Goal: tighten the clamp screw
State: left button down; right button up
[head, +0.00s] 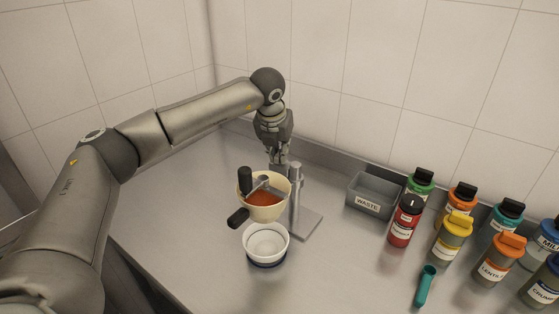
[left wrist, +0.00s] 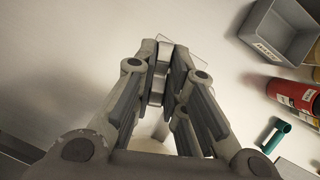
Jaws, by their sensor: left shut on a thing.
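My left gripper (head: 279,162) points down behind the cream bowl (head: 253,211), just left of the upright metal post (head: 296,194). In the left wrist view its fingers (left wrist: 160,85) are close together around a small grey piece, which I take to be the clamp screw; the fingers hide most of it in the head view. The bowl holds something orange, and a metal part with two black handles (head: 245,180) lies across its top. The post stands on a flat metal base plate (head: 307,224). My right gripper is not in view.
A white cup with a dark base (head: 265,246) stands in front of the bowl. A grey waste bin (head: 373,193) is to the right, with several labelled bottles (head: 404,222) beyond it. A teal tool (head: 425,287) lies in front of them. Tiled walls close off the back.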

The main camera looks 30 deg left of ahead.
pick_arm(q)
jog(key=shift+m+h+b, duration=0.4)
jog(key=shift+m+b, duration=0.05)
jog(key=shift+m, duration=0.65)
jog(key=shift+a+m, duration=0.1)
jog(key=shift+m, duration=0.4)
jog(key=shift+h, duration=0.3)
jog(key=c, duration=1.5)
grip_release()
jog(key=shift+s, duration=0.1)
jog(key=shift+r, duration=0.1)
jog(key=v, duration=1.2)
